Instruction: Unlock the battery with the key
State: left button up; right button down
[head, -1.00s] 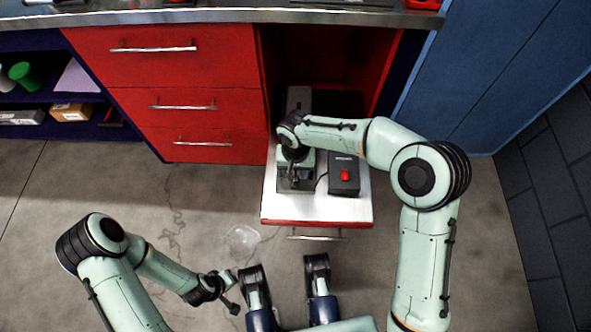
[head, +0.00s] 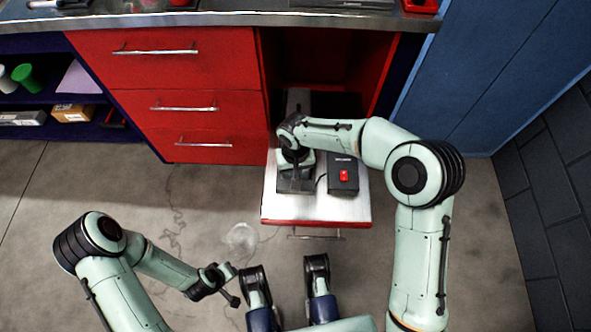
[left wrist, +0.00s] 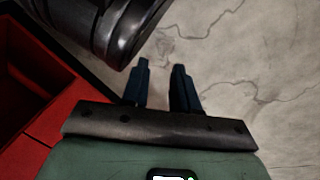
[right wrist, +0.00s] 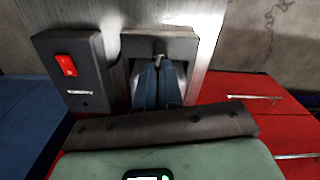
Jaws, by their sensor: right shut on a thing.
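My right gripper (right wrist: 158,65) is shut on a small key (right wrist: 159,56), of which only a little metal shows at the fingertips. The fingers point into a dark grey battery holder (right wrist: 187,45). I cannot tell whether the key is in a lock. In the head view the holder (head: 296,184) sits on the pulled-out shelf, partly hidden under my right wrist. I cannot clearly make out the battery itself. My left gripper (left wrist: 161,72) is open and empty above the floor, away from the shelf.
A black box with a red switch (head: 344,176) stands right of the holder, joined by a cable. The pale shelf (head: 315,208) juts from the red cabinet (head: 200,120). A blue panel (head: 480,80) is at the right. Open concrete floor lies left of the shelf.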

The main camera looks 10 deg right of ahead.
jog(key=n+p, duration=0.1)
jog(key=n, duration=0.2)
jog(key=shift+r+n, duration=0.1)
jog(key=shift+n, duration=0.2)
jog(key=n+p, duration=0.1)
jog(key=n, duration=0.4)
jog(key=shift+p, duration=0.4)
pick_arm(q)
notch_tip(320, 180, up, 6)
jog(key=s+d+p, duration=0.1)
jog(key=d, duration=0.1)
jog(key=shift+s+d+f+m+h, duration=0.2)
jog(key=shift+s+d+m+h, duration=0.1)
jog(key=shift+s+d, duration=0.05)
pick_arm(e)
jog(key=n, duration=0.5)
jog(key=shift+n, duration=0.3)
pick_arm(q)
jog(key=shift+s, duration=0.1)
pick_arm(e)
jog(key=shift+n, duration=0.3)
jog(key=c, duration=1.3)
grip_release()
